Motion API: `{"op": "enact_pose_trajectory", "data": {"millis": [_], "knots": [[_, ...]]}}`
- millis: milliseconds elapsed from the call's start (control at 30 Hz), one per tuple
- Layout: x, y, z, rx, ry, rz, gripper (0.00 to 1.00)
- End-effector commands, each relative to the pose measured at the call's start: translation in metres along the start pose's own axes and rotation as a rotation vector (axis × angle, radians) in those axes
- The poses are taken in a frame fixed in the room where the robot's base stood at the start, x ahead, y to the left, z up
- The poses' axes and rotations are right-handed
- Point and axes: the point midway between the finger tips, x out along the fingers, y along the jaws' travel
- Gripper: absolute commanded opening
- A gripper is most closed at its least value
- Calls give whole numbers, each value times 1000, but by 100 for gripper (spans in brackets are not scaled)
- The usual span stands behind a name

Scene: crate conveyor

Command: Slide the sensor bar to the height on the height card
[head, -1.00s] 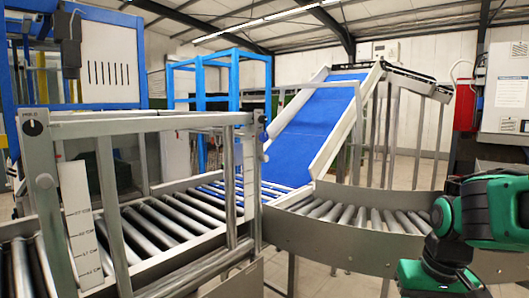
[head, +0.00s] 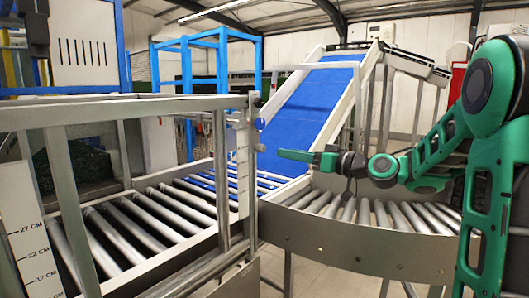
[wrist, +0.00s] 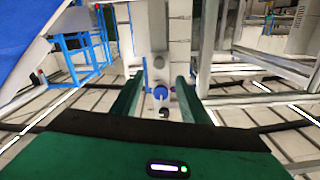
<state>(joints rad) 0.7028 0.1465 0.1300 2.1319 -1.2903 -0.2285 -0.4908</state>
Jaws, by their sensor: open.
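A grey horizontal bar (head: 130,108), which looks like the sensor bar, spans the rollers between upright posts. A blue knob (head: 260,123) is on its right-hand post, and it also shows in the wrist view (wrist: 160,92). A narrow scale (head: 242,165) on the right post is too small to read. My gripper (head: 281,155) is open, right of that post and apart from it. In the wrist view the knob appears between my fingers (wrist: 158,95), farther off.
A roller conveyor (head: 130,222) runs under the bar and meets a curved roller section (head: 350,250) with a metal side wall. A blue inclined belt (head: 315,110) rises behind. Blue frames (head: 205,60) stand at the back. Open air lies between my gripper and the post.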

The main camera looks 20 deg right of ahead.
Motion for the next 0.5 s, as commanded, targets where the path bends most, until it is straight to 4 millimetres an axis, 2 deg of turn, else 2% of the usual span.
{"op": "enact_pose_trajectory", "data": {"millis": [500], "knots": [[76,7,0,0,-2,9,40]]}}
